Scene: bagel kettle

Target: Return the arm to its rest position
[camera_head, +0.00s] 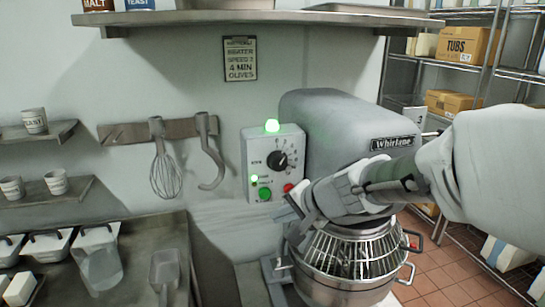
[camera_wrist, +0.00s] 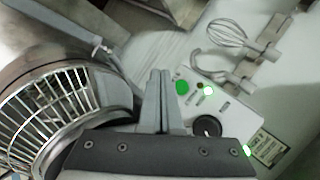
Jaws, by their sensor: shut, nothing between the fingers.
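My gripper (camera_head: 293,204) is shut and empty, in front of the mixer and close to its control box in the head view. In the wrist view its two fingers (camera_wrist: 159,75) lie together with nothing between them. My arm reaches in from the right, in front of the mixer. The mixer (camera_head: 335,117) is large and grey, marked Whirlane. Its wire-guarded bowl (camera_head: 350,285) is below my gripper; the wire guard (camera_wrist: 45,105) also shows at left in the wrist view. The control box (camera_head: 272,150) has a lit green lamp on top, a black dial, and green and red buttons.
A whisk (camera_head: 165,170) and a hook (camera_head: 211,155) hang on a wall rail. A counter (camera_head: 140,280) with tubs and a scoop (camera_head: 164,270) is at left. A wall shelf (camera_head: 250,16) runs above. Wire racks with boxes (camera_head: 468,48) stand at right, beside tiled floor.

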